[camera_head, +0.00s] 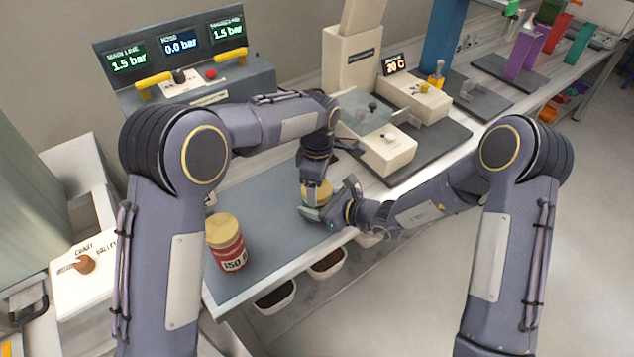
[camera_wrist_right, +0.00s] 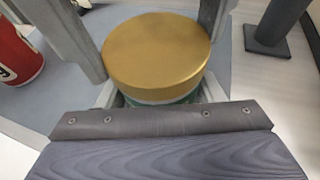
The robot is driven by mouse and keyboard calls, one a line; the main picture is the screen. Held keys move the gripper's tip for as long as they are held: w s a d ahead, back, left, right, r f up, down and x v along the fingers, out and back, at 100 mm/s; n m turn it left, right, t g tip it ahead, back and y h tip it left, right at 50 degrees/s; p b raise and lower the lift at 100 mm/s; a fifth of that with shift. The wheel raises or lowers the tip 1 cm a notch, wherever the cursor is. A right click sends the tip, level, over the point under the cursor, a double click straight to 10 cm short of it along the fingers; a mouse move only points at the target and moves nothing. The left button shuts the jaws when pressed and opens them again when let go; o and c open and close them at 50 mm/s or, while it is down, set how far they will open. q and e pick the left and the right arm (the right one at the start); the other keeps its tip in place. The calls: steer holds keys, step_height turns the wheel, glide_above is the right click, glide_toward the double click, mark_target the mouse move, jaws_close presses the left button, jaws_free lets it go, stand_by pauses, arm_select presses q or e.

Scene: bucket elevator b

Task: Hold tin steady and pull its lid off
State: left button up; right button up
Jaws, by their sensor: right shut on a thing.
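A small tin with a gold lid (camera_head: 318,190) stands on the grey bench mat. In the right wrist view its lid (camera_wrist_right: 157,48) sits on a teal body (camera_wrist_right: 165,98), most of which is hidden. My right gripper (camera_head: 322,208) comes in low from the right and is shut on the tin's body. My left gripper (camera_head: 314,184) points down over the tin from above. Its grey fingers (camera_wrist_right: 157,40) stand on either side of the lid. I cannot tell whether they press on it.
A red tin with a yellow lid (camera_head: 227,245) stands on the mat (camera_head: 265,240), near its front left. White bins (camera_head: 275,297) hang below the front edge. A gauge panel (camera_head: 185,60) and cream machines (camera_head: 385,145) stand behind.

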arm_select(q)
steer(key=c, duration=0.5)
steer(key=shift+o, duration=0.2)
steer(key=shift+r, duration=0.1)
steer(key=shift+r, duration=0.2)
steer(key=shift+r, duration=0.9)
steer(key=shift+r, duration=2.05)
arm_select(e)
steer(key=o, duration=1.5)
steer(key=shift+c, duration=0.2)
steer(key=shift+d, duration=0.1)
